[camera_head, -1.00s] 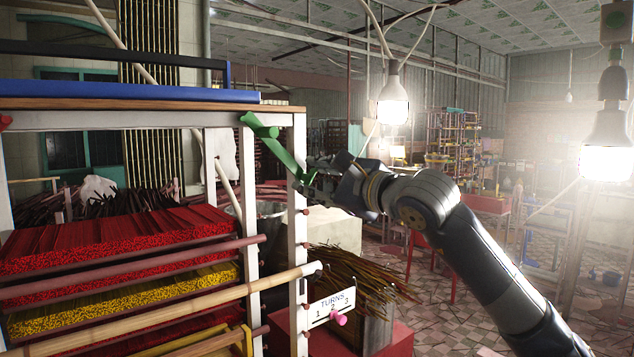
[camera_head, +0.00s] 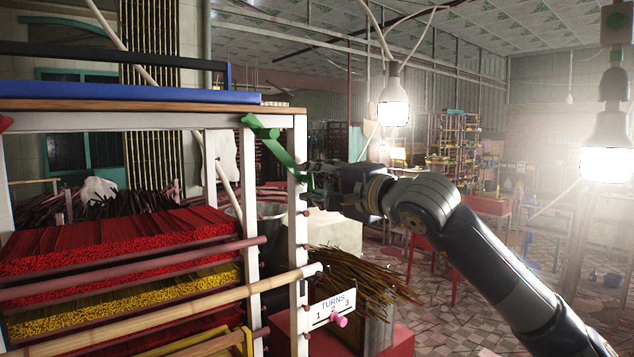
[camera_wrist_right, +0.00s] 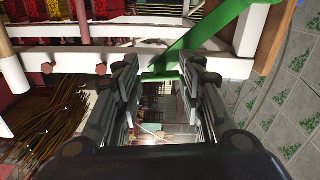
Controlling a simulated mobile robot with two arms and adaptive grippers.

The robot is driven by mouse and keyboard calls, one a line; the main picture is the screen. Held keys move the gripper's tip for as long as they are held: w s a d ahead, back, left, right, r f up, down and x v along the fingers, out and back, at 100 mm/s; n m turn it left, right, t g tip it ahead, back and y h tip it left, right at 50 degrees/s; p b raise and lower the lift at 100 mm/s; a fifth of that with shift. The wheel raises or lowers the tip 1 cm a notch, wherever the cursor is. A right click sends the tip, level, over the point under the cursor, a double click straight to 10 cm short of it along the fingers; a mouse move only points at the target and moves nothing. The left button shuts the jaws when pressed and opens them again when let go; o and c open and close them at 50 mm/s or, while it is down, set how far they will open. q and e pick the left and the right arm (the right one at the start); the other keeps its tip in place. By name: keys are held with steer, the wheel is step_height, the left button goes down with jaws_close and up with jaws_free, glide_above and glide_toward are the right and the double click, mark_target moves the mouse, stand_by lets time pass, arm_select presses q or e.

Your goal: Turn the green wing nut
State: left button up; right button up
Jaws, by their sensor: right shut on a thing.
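The green wing nut (camera_head: 275,140) is a long green bar at the upper right corner of the white rack. It slants down to the right across the rack's front post. My right gripper (camera_head: 318,176) is at its lower end, reaching in from the right. In the right wrist view the green wing nut (camera_wrist_right: 205,38) runs in from the upper right, and its end lies between the fingertips of my right gripper (camera_wrist_right: 160,76). The jaws are shut on it, though the exact contact is partly hidden. My left gripper is in neither view.
The white rack (camera_head: 298,240) holds trays of red and yellow incense sticks. A sign reading TURNS 1 2 3 (camera_head: 333,302) with a pink peg (camera_head: 341,321) is on its post. A lit bulb (camera_head: 392,105) hangs beyond my right arm. Brown sticks (camera_head: 360,275) stand below it.

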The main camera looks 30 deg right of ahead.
stand_by(0.3)
steer(key=shift+f, duration=0.1)
steer(key=o, duration=1.1)
steer(key=shift+s+d, duration=0.15)
steer(key=shift+s, duration=1.85)
steer(key=shift+s+d, duration=0.15)
steer(key=shift+s, duration=1.8)
steer(key=shift+s+d, duration=0.15)
steer(key=shift+s, duration=1.85)
